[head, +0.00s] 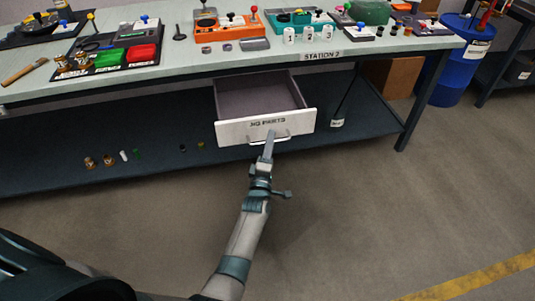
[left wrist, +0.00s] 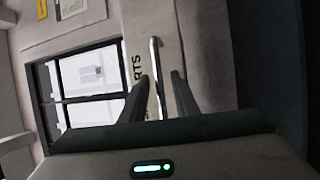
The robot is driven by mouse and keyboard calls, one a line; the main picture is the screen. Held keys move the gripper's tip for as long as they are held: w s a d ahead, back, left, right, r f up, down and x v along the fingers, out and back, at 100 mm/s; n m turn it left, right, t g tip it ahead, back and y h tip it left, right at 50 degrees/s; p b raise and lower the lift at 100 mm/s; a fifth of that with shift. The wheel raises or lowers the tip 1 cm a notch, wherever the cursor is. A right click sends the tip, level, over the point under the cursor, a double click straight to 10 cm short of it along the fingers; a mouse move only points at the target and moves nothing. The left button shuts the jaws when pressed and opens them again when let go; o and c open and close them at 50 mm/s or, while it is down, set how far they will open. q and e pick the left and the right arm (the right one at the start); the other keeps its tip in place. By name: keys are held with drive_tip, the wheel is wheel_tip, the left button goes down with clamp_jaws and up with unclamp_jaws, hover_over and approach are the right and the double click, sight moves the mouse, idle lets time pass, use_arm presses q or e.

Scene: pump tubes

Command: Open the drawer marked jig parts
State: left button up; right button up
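The drawer (head: 233,131) has a white front with a dark label that reads as jig parts, its first letters unclear. It hangs under the table top and is pulled out, and its grey inside looks empty. Its metal handle (head: 284,139) is on the front; in the left wrist view the handle (left wrist: 155,60) runs up between the fingertips. My left gripper (head: 269,137) is at the handle, in front of the drawer. In the left wrist view its two fingers (left wrist: 160,77) stand apart, one on each side of the handle, with a gap visible. My right gripper is out of view.
The workbench (head: 180,77) marked station 2 carries trays, colored fixtures and tools. Several small parts lie on the dark lower shelf (head: 60,150). A cardboard box (head: 405,77) and a blue barrel (head: 462,62) stand at the right. The floor in front is clear.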

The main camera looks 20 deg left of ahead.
use_arm(q)
drive_tip(key=v, duration=1.7)
drive_tip(key=shift+p, duration=0.3)
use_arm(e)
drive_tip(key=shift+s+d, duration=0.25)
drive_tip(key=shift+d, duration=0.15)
use_arm(q)
drive_tip(key=shift+s+f, duration=0.15)
